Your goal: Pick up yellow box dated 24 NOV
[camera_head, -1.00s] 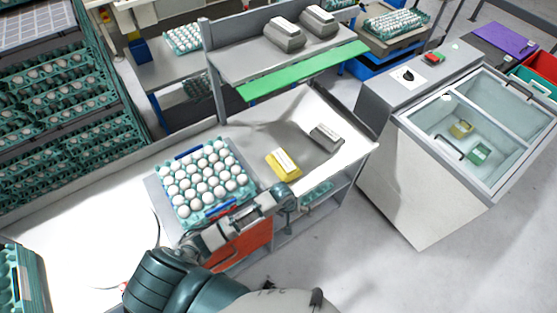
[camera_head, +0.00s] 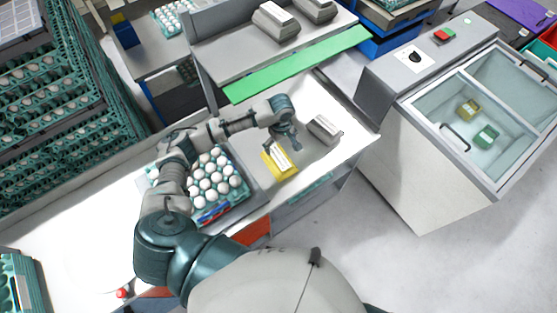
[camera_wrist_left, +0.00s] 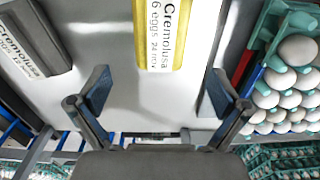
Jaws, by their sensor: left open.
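The yellow box (camera_head: 280,161) lies on the white table to the right of the egg tray. Its white label shows in the left wrist view (camera_wrist_left: 164,30), reading "Cremolusa 6 eggs 24 nov", with the last part small. A grey box (camera_head: 323,130) lies to the right, also seen in the left wrist view (camera_wrist_left: 32,40). My right gripper is not in view.
The egg tray (camera_head: 214,214) full of white eggs sits left of the yellow box, under my left arm. A green-edged shelf (camera_head: 300,64) stands behind the table with grey boxes on top. A glass-lidded freezer (camera_head: 412,175) stands at the right.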

